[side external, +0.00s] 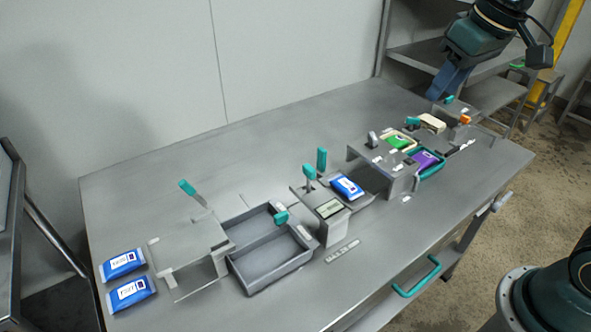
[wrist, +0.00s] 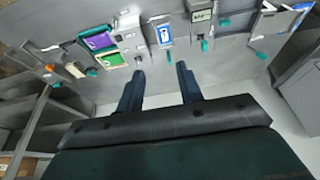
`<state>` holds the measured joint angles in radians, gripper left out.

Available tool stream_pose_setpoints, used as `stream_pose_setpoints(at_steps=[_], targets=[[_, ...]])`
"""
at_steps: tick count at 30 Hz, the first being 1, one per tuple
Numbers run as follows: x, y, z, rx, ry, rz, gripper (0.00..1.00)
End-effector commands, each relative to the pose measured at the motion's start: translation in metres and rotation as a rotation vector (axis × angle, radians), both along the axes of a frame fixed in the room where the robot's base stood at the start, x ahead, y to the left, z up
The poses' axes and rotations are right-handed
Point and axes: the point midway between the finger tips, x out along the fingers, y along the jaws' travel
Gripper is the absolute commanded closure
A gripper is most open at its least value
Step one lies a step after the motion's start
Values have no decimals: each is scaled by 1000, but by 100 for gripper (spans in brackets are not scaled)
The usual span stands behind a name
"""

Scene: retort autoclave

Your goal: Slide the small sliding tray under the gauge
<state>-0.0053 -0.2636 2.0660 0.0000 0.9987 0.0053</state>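A small grey tray (side external: 360,204) with a blue pouch (side external: 347,186) on it lies mid-table, between a grey block with a pale display (side external: 330,208) and a grey bridge-like housing (side external: 400,184). A teal upright handle (side external: 322,160) stands behind the pouch. Which of the two fixtures is the gauge, I cannot tell for sure. In the wrist view the pouch (wrist: 164,33) and teal handle (wrist: 169,58) show beyond my fingers. My gripper (side external: 440,97) hangs above the table's far right end, away from the tray. Its fingers (wrist: 160,70) are apart with nothing between them.
Right of the housing are a purple pouch (side external: 426,160) in a teal-rimmed tray and a green pouch (side external: 400,140). At left are a two-compartment grey bin (side external: 268,285), a grey box with a teal lever (side external: 190,190) and two blue pouches (side external: 122,264). The table's back is clear.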

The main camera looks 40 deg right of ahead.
Motion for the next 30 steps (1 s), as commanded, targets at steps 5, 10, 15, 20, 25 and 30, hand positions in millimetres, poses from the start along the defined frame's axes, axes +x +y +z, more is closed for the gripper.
stream_pose_setpoints(at_steps=[5,10,15,20,25,30], targets=[[44,1,-3,0,46,0,64],[83,2,-11,0,88,0,64],[121,3,-24,0,129,0,64],[157,4,-43,0,167,0,64],[192,5,-67,0,207,0,64],[224,6,-97,0,247,0,64]])
